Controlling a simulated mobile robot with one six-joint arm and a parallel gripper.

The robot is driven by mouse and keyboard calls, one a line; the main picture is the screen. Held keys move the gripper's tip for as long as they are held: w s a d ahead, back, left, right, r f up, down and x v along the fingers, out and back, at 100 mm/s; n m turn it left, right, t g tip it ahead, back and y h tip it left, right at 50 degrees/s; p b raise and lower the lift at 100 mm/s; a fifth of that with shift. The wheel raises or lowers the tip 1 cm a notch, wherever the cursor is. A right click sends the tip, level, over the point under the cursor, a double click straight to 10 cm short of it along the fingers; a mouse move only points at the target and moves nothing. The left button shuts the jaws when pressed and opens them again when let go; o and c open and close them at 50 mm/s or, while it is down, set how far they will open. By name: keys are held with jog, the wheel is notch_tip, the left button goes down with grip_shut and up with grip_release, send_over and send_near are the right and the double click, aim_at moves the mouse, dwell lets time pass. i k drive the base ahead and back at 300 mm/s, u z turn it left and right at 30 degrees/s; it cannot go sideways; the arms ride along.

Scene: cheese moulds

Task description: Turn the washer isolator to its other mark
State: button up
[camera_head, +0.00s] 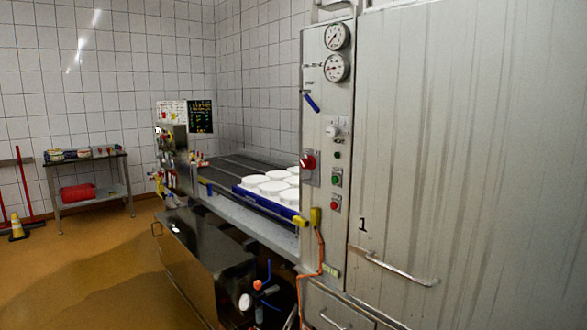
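A red rotary knob (308,162) sits on a grey plate on the narrow steel control panel (323,120) at the centre right, and looks like an isolator switch. Its marks and which one it points at are too small to read. I cannot tell whether this is the washer's isolator. Another control box (172,140) with small red and yellow parts stands farther back, left of the conveyor; its details are unclear. My gripper is not in view.
The panel also carries two gauges (336,52), a blue lever (312,102), a green button (336,180) and a red button (335,204). White round moulds (272,187) stand on the conveyor. A steel tank (200,260) is below.

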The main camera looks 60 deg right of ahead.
aim_at(309, 163)
jog(key=z, duration=0.1)
jog(key=i, duration=0.95)
jog(key=u, duration=0.1)
